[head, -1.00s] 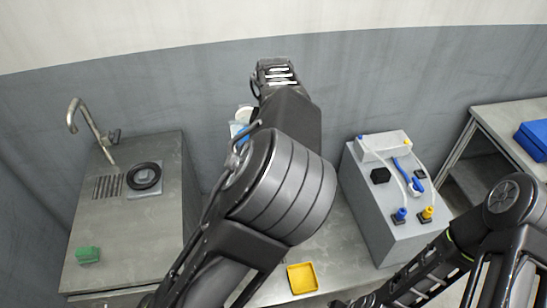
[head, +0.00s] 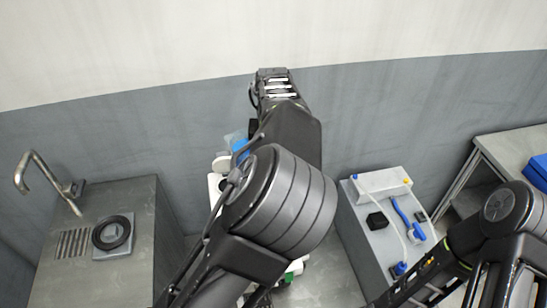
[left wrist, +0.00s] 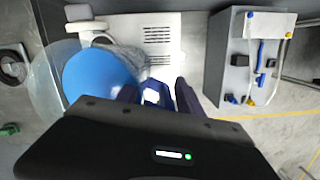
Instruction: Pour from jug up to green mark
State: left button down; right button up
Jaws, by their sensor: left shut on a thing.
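The jug appears as a blue round body (left wrist: 98,76) with a clear rim in the left wrist view. It lies just left of my left gripper (left wrist: 157,95). The fingers are shut on a pale and blue part between them, likely the jug's handle. In the head view, blue and clear parts of the jug (head: 239,146) show beside my left arm, which hides most of the rest. The green mark and the receiving vessel cannot be made out. My right arm enters at the right of the head view, its gripper out of frame.
A sink counter with a tap (head: 45,183) and a black ring (head: 112,233) stands at left. A grey box (head: 385,228) with blue fittings stands at right. White objects (head: 215,186) sit behind my left arm. A side table (head: 511,149) stands far right.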

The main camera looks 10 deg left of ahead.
pick_arm(q)
jog(key=shift+w, duration=0.1)
jog(key=h, duration=0.2)
jog(key=r+h, duration=0.1)
jog(key=shift+d, duration=0.25)
jog(key=shift+d, duration=0.1)
jog(key=shift+h, duration=0.4)
jog(key=shift+d+r+h, duration=0.3)
jog(key=shift+d, duration=0.05)
jog(key=shift+r, duration=0.1)
dwell(0.4)
jog(key=shift+d+r+h, duration=0.1)
jog(key=shift+r+h, duration=0.1)
jog(key=shift+h, duration=0.4)
